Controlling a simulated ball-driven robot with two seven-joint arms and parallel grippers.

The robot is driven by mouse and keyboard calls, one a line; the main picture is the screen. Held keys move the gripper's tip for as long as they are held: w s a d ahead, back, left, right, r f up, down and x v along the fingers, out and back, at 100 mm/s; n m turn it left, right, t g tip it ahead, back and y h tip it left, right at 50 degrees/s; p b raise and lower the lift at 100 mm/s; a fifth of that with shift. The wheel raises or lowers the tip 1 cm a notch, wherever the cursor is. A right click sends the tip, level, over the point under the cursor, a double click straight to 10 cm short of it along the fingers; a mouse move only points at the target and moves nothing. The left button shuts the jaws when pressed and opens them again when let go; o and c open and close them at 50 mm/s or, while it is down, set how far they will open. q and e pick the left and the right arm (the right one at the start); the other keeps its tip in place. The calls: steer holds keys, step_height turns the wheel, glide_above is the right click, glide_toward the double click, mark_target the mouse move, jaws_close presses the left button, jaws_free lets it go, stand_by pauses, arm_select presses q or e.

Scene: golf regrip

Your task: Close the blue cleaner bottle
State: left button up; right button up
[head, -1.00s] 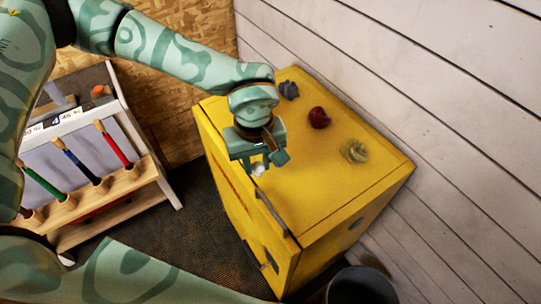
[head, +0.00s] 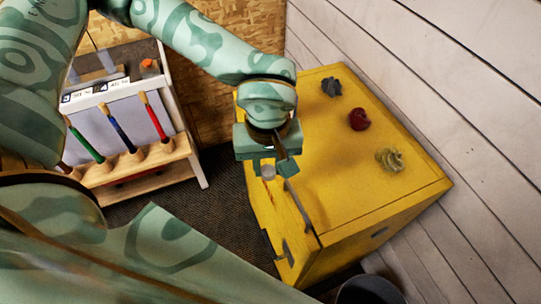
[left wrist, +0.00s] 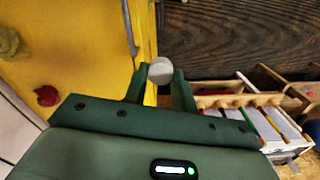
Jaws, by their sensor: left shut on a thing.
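My left gripper (head: 270,168) hangs beside the upper front edge of the yellow cabinet (head: 320,195). It is shut on a small whitish round thing (head: 268,173), perhaps a ball. In the left wrist view the round thing (left wrist: 160,70) sits between the tips of the two green fingers (left wrist: 160,82), with dark floor behind it. I see no blue cleaner bottle in either view. My right gripper does not show.
On the cabinet top lie dark grey (head: 331,87), red (head: 358,119) and pale yellow (head: 390,159) crumpled things. A wooden rack (head: 135,160) with red, blue and green handles stands at left. A dark bin (head: 370,290) is at bottom. Plank wall closes the right.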

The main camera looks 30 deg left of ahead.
arm_select(q)
steer(key=shift+w+a+r+m+b, duration=0.2)
steer(key=shift+w+a+r+m, duration=0.3)
steer(key=shift+m, duration=0.7)
steer(key=shift+w+a+r+m+b, duration=0.2)
steer(key=shift+w+a+m, duration=0.45)
steer(key=shift+m, duration=0.55)
steer(key=shift+w+a+r+m+b, duration=0.15)
steer(key=shift+w+a+r+m, duration=0.35)
steer(key=shift+m, duration=0.7)
steer(key=shift+w+f, duration=0.1)
